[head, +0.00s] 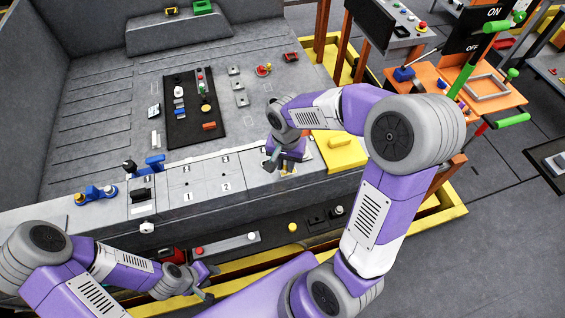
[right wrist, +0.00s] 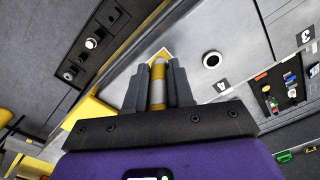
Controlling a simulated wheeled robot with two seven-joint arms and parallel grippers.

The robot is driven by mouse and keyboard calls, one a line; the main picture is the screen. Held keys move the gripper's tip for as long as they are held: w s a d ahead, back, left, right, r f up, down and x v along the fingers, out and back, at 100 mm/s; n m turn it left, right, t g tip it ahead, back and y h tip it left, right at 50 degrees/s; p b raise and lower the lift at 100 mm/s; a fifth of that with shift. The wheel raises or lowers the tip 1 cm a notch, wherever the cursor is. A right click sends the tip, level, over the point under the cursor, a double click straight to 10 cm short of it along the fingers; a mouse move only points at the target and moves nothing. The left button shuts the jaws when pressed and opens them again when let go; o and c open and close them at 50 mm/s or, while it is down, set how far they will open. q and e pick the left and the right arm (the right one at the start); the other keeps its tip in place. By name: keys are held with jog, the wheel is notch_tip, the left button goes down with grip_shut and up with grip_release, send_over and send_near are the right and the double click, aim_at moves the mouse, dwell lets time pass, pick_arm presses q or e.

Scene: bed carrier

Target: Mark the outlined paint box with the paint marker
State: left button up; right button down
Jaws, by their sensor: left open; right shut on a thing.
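My right gripper (right wrist: 157,78) is shut on the paint marker (right wrist: 158,73), a yellow and grey stick held between both fingers. In the head view this gripper (head: 275,164) is over the right end of the console's front panel; the marker is hard to make out there. In the right wrist view a yellow outline corner (right wrist: 164,52) shows just beyond the marker's end. The rest of the outlined box is hidden behind the gripper, and I cannot tell whether the marker touches the panel. My left gripper (head: 211,283) is open and empty, low in front of the console.
A yellow block (head: 341,153) sits right of my right gripper. Numbered panels (head: 205,178) lie left of it, with a blue-handled device (head: 154,163) further left. A black board (head: 193,108) with small parts lies behind. An orange stand (head: 487,97) with levers is at right.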

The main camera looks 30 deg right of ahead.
jog(key=shift+d, duration=0.1)
jog(key=shift+s+d, duration=0.2)
jog(key=shift+d, duration=0.55)
jog(key=shift+d, duration=0.15)
jog(key=shift+s+d, duration=0.2)
jog(key=shift+d, duration=0.45)
notch_tip(320, 180, up, 7)
jog(key=p, duration=0.5)
jog(key=shift+p, duration=0.35)
